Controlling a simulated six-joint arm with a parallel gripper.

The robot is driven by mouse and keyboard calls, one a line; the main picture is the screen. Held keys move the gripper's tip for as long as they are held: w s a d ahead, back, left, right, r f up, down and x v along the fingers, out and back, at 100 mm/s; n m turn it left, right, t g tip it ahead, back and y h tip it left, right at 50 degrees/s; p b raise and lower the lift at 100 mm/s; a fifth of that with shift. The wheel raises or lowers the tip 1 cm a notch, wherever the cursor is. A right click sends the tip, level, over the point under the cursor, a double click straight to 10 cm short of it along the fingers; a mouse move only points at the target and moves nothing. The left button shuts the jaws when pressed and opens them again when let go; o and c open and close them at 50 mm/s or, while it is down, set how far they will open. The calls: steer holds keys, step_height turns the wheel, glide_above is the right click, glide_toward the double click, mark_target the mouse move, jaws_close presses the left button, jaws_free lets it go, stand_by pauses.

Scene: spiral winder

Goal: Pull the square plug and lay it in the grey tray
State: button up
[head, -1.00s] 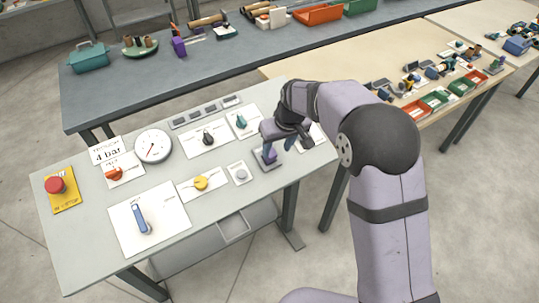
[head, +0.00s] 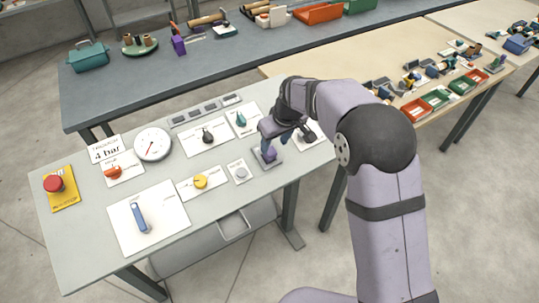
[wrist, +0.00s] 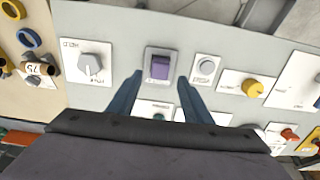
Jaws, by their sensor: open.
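The purple square plug (wrist: 160,67) sits in its grey square socket plate (wrist: 150,52) on the bench panel. In the head view the plug (head: 269,153) is partly hidden by my gripper. My gripper (wrist: 160,80) is open, with one blue finger on each side of the plug in the wrist picture and apart from it. In the head view my gripper (head: 270,138) is just above the plug. A grey tray (head: 233,226) shows at the front edge of the bench, below the panel top; it looks empty.
A white round button (wrist: 206,67) and a yellow knob (wrist: 252,88) stand to one side of the plug. A grey knob (wrist: 90,64) stands on the other side. A blue lever (head: 140,217), a gauge (head: 153,146) and a red emergency button (head: 54,184) are farther left.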

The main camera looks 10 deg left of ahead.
mark_target(271, 151)
steer(key=shift+b+x, duration=1.85)
steer(key=shift+x, duration=2.05)
jaws_close()
steer(key=shift+r, duration=0.15)
steer(key=shift+p+v, duration=1.7)
steer(key=shift+v, duration=1.15)
